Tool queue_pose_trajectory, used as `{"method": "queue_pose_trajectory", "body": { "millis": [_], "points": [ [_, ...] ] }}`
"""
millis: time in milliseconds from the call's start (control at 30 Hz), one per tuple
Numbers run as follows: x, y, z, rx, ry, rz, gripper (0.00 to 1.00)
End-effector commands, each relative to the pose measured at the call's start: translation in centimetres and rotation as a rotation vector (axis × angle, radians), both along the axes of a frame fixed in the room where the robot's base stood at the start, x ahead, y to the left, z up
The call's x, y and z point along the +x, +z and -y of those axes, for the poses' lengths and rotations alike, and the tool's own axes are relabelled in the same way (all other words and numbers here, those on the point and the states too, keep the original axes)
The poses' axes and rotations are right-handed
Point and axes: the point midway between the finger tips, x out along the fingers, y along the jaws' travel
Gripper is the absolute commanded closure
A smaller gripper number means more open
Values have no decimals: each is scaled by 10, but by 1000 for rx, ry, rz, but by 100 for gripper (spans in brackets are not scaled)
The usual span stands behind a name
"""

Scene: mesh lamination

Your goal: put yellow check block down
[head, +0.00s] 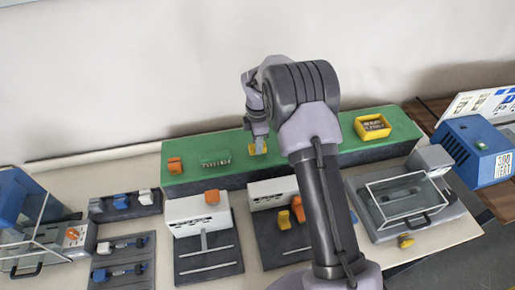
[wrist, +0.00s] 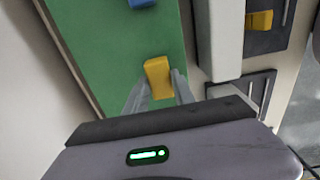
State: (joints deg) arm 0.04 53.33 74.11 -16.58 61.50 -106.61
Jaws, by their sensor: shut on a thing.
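My gripper (head: 258,138) is over the long green bench top (head: 235,175) in the head view. It is shut on the yellow check block (wrist: 158,77), which sits upright between the two grey fingers in the wrist view. The block also shows in the head view (head: 258,147), just under the fingers and close to the green surface. I cannot tell whether it touches the surface. My arm hides part of the bench to the right.
On the green top, an orange block (head: 174,165) and a green slotted piece (head: 214,158) lie left, and a yellow open box (head: 373,126) right. White units (head: 197,213) stand in front. Another yellow block (head: 283,220) is on a dark tray.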

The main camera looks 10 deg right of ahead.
Motion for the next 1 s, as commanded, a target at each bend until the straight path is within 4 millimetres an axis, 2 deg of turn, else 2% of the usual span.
{"method": "queue_pose_trajectory", "body": {
  "millis": [33, 100, 433, 467, 567, 867, 967, 1000],
  "points": [
    [-1, -14, 0, 0, 0, -3, 100],
    [-1, -24, 0, 0, 0, -2, 100],
    [-1, -27, 0, 0, 0, 0, 100],
    [-1, -27, 0, 0, 0, 0, 68],
    [-1, -27, 0, 0, 0, 0, 48],
    [-1, -25, 0, 0, 0, 0, 48],
    [-1, -12, 0, 0, 0, 1, 48],
    [0, -2, 0, 0, 0, 2, 48]
  ]
}}
